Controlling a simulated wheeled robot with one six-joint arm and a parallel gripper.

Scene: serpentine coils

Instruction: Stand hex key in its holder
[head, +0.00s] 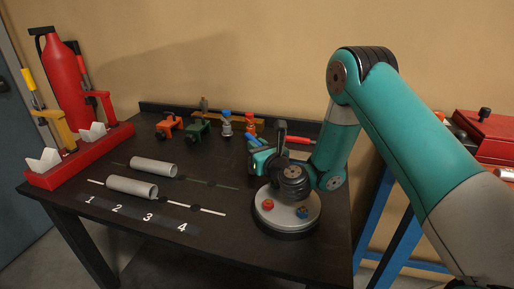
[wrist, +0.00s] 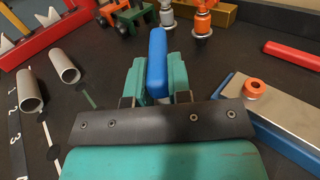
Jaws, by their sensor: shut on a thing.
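My gripper (wrist: 158,78) is shut on a blue rounded bar (wrist: 157,58), which sticks out between its teal jaws in the wrist view. It may be the hex key's handle; no bent metal shaft shows. In the head view my gripper (head: 262,160) is low over the right half of the dark table, and the bar (head: 250,139) is mostly hidden there. I cannot tell surely which thing is the holder.
Two grey tubes (head: 153,167) lie at left near a red rack (head: 78,160). A red rod (wrist: 292,55) and a metal plate on blue (wrist: 275,108) lie right of my gripper.

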